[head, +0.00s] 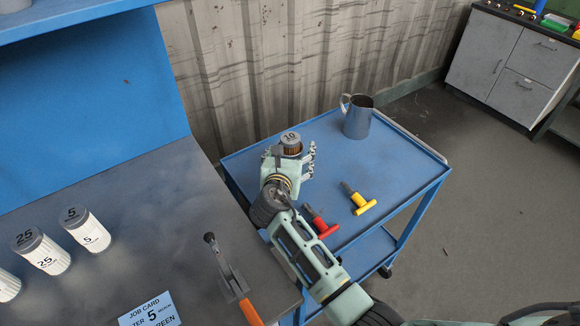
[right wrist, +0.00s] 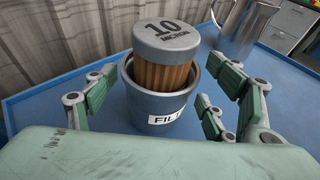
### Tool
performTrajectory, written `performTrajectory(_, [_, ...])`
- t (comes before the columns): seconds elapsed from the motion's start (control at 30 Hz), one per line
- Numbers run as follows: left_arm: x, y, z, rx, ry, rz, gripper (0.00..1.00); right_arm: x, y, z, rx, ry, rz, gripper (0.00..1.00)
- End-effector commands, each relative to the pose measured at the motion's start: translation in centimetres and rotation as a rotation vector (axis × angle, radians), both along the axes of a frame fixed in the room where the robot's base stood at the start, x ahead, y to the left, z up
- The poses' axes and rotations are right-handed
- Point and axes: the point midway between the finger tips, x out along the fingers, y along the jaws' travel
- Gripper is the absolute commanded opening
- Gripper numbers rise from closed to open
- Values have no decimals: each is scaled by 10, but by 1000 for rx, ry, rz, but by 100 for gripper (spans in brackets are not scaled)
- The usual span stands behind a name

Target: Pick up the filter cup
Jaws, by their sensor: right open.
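The filter cup (right wrist: 145,101) is a grey cup with a white label starting "FILT". It stands upright on the blue cart (head: 392,165). A brown pleated cartridge with a grey "10 MICRON" cap (right wrist: 166,35) stands in it and sticks out above the rim. The cap also shows in the head view (head: 291,138), where my gripper hides most of the cup. My right gripper (head: 289,157) is open. Its fingers stand on both sides of the cup, with gaps visible in the right wrist view. My left gripper is not in view.
A metal jug (head: 357,121) stands behind and right of the cup. Red (head: 319,222) and yellow (head: 360,201) T-handled tools lie on the cart. The grey bench holds white cartridges (head: 86,229), an orange-handled tool (head: 232,279) and a job card (head: 149,310).

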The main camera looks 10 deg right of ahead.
Motion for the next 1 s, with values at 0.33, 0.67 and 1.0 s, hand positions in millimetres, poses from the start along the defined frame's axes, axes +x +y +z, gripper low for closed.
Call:
performTrajectory(0.33, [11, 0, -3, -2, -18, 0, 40, 5, -2, -1, 1, 0, 1, 77])
performTrajectory(0.67, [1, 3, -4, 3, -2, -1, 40, 5, -2, -1, 1, 0, 1, 48])
performTrajectory(1.0, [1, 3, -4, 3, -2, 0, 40, 5, -1, 1, 0, -3, 2, 19])
